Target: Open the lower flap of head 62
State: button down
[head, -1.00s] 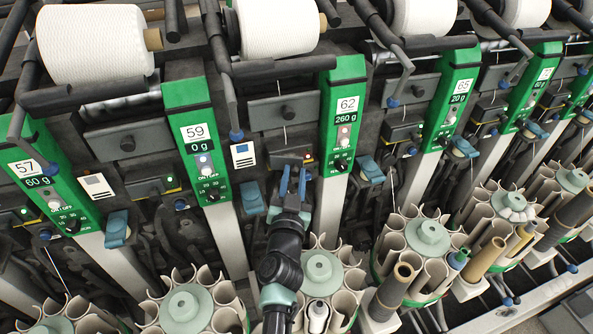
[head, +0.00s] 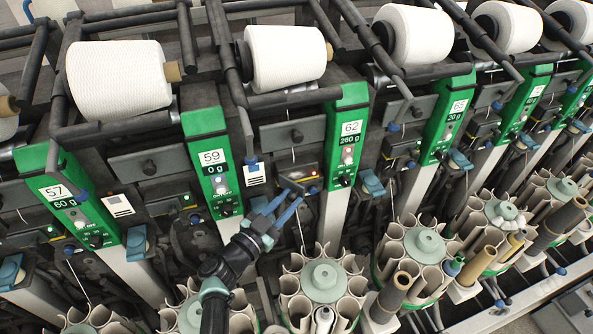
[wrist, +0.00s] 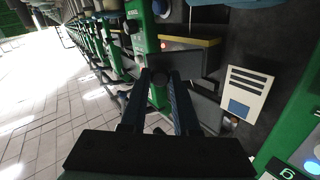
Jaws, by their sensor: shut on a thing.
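Head 62 (head: 350,127) has a green panel with a "62" label and a "260 g" display. Left of the panel is its upper plate with a dark knob (head: 297,136). Below that, the lower flap (head: 290,184) shows as a dark grey plate, seemingly tilted outward beside a lit recess. My gripper (head: 284,200) reaches it from the lower left, blue fingers at the flap. In the wrist view, my gripper (wrist: 160,76) is shut on a dark knob (wrist: 158,88) between its fingertips. The fingers partly hide the flap, so its exact angle is unclear.
Head 59 (head: 212,160) stands to the left, with a white card (head: 255,174) between the two heads. A round bobbin magazine (head: 323,276) stands below head 62. A blue lever (head: 372,183) is right of the panel. White yarn cones (head: 287,57) lie above.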

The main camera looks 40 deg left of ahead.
jog(key=m+h+b, duration=0.1)
jog(key=h+b, duration=0.1)
jog(key=s+a+m+h+b, duration=0.1)
jog(key=h+b, duration=0.1)
jog(key=b, duration=0.1)
jog(key=s+a+f+m+h+b, duration=0.1)
jog(key=m+h+b, duration=0.1)
jog(key=b, duration=0.1)
jog(key=shift+g, duration=0.4)
jog(key=h+b, duration=0.1)
jog(key=b, duration=0.1)
jog(key=m+g+h+b, duration=0.1)
jog(key=b, duration=0.2)
jog(key=shift+s+a+r+m, duration=0.2)
jog(key=shift+a+m, duration=0.1)
jog(key=shift+a, duration=0.1)
jog(key=shift+a+r+m+h+b, duration=0.1)
jog(key=shift+m+h+b, duration=0.2)
jog(key=shift+h+b, duration=0.4)
jog(key=shift+s+r+g+b, duration=0.1)
jog(key=shift+r+g+b, duration=0.1)
jog(key=shift+g+b, duration=0.2)
jog(key=c, duration=0.7)
grip_release()
jog(key=shift+o, duration=0.2)
jog(key=shift+a, duration=0.1)
